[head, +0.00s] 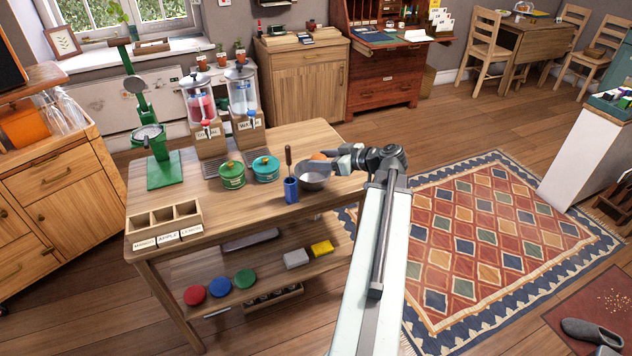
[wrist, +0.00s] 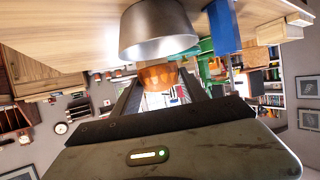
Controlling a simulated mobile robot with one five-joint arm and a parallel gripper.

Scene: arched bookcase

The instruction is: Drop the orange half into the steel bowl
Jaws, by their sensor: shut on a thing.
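The steel bowl (head: 313,181) stands near the right end of the wooden table. My gripper (head: 333,160) is shut on the orange half (head: 319,156), which shows as a small orange patch just above the bowl in the head view. In the wrist view, which looks upside down, the orange half (wrist: 158,76) sits between the two fingers of my gripper (wrist: 160,88), by the rim of the bowl (wrist: 158,32). My fingers partly hide the bowl in the head view. I cannot tell exactly how high the orange half is above the rim.
The table's front middle is clear.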

